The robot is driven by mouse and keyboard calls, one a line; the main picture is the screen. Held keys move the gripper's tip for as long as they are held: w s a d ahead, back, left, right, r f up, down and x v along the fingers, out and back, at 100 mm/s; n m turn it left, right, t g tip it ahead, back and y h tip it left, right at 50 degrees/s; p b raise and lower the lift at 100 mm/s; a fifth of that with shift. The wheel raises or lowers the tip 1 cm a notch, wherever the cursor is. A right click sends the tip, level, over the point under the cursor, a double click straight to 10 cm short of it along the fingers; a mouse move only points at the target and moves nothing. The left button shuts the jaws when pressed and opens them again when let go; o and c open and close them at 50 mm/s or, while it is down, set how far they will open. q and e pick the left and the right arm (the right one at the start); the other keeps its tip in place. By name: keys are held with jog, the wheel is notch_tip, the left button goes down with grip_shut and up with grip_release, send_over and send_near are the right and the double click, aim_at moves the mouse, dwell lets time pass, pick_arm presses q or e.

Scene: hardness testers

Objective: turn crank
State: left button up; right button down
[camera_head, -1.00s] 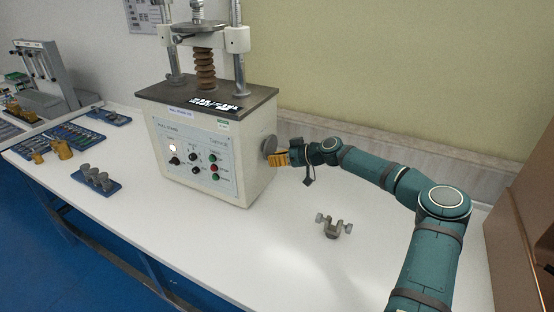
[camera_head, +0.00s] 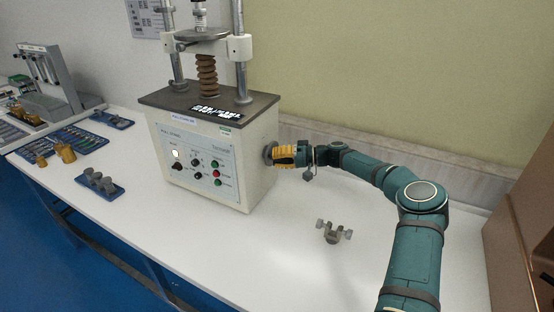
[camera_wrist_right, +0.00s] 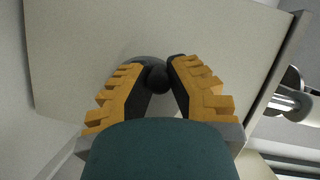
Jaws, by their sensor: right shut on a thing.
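The tester (camera_head: 212,150) is a cream box with a dark top plate, a control panel and metal columns, standing on the white table. The crank (camera_head: 268,153) is a round grey disc on its right side. My right gripper (camera_head: 277,155) reaches the crank from the right, its yellow fingers at the disc. In the right wrist view, the yellow and black fingers close around the crank's dark round knob (camera_wrist_right: 158,78). The fingers partly hide the crank. My left gripper is not in view.
A small grey metal clamp-like part (camera_head: 333,231) lies on the white table (camera_head: 200,255) below my right arm. Blue trays with metal parts (camera_head: 99,184) are at the left. A wall runs behind, and a brown box (camera_head: 520,245) stands at the right edge.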

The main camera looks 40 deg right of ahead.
jog(key=m, duration=0.1)
jog(key=r+m+y, duration=0.1)
jog(key=m, duration=0.1)
jog(key=shift+w+d+r, duration=0.15)
jog(key=shift+w, duration=0.05)
pick_arm(q)
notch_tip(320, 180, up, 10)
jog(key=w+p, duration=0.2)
jog(key=p, duration=0.7)
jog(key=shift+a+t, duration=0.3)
pick_arm(e)
jog(key=w+d+f+n+t+h, duration=0.1)
jog(key=n+t+h, duration=0.3)
jog(key=n, duration=1.3)
jog(key=w+d+f+n+t+h, duration=0.1)
jog(key=d+n+t+h, duration=0.3)
jog(key=n, duration=1.4)
jog(key=shift+w+d+f+t+h, duration=0.25)
jog(key=shift+t+h, duration=0.35)
jog(key=shift+h, duration=0.3)
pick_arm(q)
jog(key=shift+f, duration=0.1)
pick_arm(e)
jog(key=shift+f, duration=0.15)
